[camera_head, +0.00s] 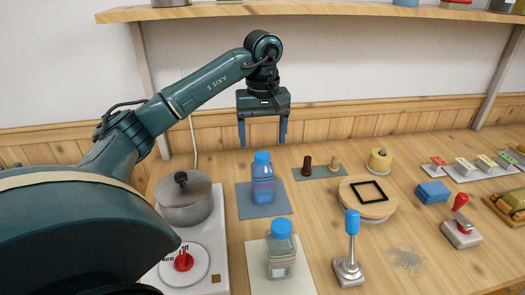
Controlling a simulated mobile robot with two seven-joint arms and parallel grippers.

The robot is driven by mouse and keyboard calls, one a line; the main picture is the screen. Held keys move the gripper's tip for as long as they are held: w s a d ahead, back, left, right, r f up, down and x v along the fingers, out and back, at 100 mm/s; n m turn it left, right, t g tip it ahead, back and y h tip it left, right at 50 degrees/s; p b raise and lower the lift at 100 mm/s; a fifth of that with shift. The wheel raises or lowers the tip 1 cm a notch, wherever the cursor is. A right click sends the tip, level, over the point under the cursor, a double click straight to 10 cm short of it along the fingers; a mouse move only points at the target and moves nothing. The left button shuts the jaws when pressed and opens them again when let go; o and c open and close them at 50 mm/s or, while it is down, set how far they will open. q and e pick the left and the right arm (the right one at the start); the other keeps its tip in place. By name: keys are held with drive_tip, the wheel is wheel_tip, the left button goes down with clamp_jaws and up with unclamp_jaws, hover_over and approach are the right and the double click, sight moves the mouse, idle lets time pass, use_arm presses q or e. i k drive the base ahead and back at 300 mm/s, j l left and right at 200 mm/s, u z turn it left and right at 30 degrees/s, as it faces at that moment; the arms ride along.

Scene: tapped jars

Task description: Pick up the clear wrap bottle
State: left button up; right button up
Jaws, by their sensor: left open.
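A clear bottle with a blue cap (281,258) stands upright on a cream mat (303,284) near the front of the table. A second bottle, blue-bodied with a blue cap (263,190), stands upright on a blue-grey mat (244,207) behind it. My left gripper (263,142) is open and empty, fingers pointing down. In the picture it is just above the blue bottle and well behind the clear one. It touches neither bottle. My right gripper is not in view.
A lidded pot (186,207) stands on a white cooktop (213,252) to the left. A blue-handled lever tool (350,250) is right of the clear bottle. A round wooden board (370,207) and a red-handled lever (461,222) are farther right. A shelf (300,9) runs above.

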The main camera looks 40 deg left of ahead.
sight(281, 247)
drive_tip(key=k, duration=1.5)
